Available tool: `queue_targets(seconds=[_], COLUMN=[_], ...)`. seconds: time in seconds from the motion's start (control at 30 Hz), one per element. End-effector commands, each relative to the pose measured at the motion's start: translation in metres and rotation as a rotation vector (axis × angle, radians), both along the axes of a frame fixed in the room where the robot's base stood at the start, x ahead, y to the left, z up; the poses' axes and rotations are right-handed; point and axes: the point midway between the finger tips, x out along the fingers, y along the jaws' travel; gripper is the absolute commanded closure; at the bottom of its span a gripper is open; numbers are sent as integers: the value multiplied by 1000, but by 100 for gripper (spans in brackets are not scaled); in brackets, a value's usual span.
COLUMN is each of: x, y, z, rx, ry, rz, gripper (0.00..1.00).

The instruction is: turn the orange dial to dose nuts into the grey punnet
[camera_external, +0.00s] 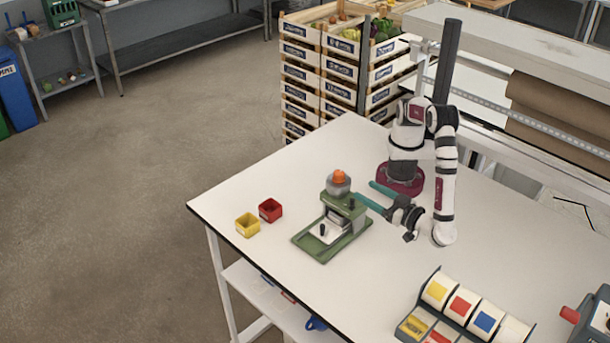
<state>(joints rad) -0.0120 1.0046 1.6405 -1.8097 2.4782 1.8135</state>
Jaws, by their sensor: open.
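An orange rounded knob (339,176), which looks like the dial, sits on top of a grey faceted body (338,187). These stand on a green device (333,247) with a flat base on the white table. My gripper (363,190) has two teal fingers spread apart, pointing left towards the upper part of the device. It is open with nothing between the fingers; whether a finger touches the device cannot be told. I cannot make out a separate grey punnet. No nuts can be made out.
A yellow punnet (247,225) and a red punnet (270,210) stand left of the device. A rack with coloured labels (463,307) is at the lower right, beside a grey machine with a red knob (570,314). Clear table lies between the device and the rack.

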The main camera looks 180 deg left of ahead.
Motion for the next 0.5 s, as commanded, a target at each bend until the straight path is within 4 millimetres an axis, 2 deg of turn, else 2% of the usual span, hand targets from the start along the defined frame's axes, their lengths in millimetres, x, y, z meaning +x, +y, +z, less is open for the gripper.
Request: queue_targets(seconds=[0.2, 0.33, 0.5], x=[-45, -64, -78], y=[-43, -63, -78], z=[0, 0, 0], rx=[3, 4, 3], ry=[3, 2, 1], rz=[-5, -3, -2], gripper=[31, 31, 31])
